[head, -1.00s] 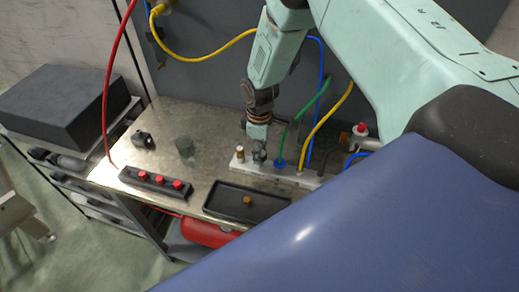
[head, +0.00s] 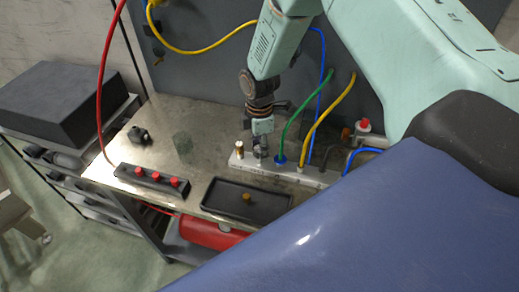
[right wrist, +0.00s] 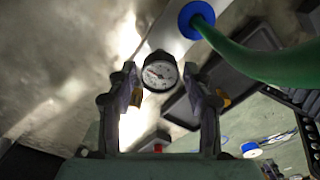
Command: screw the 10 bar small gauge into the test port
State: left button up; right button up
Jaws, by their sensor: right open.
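The small gauge (right wrist: 160,72) has a white dial and black rim; its numbers are too small to read. It lies between the fingertips of my right gripper (right wrist: 160,80), which are spread with gaps on both sides. In the head view, the right gripper (head: 262,142) points down over the left part of the pale port block (head: 308,177). The gauge there is a small grey shape (head: 261,153) under the fingers. The test port is hidden below it; I cannot tell how deep the thread sits. My left gripper is not in view.
A brass fitting (head: 239,148) stands at the block's left end. Green (head: 291,118) and yellow (head: 334,117) hoses rise just right of the gripper. A black tray (head: 222,203) and a red-button strip (head: 125,172) lie in front. The bench's left part is mostly clear.

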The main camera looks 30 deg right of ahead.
jog(key=n+b, duration=0.1)
jog(key=n, duration=0.3)
jog(key=shift+n+b, duration=0.3)
jog(key=shift+b, duration=0.05)
jog(key=n+b, duration=0.1)
jog(key=n, duration=0.3)
jog(key=n+b, duration=0.1)
jog(key=n, duration=0.4)
jog(key=n+b, duration=0.1)
jog(key=n, duration=0.4)
jog(key=shift+c, duration=0.3)
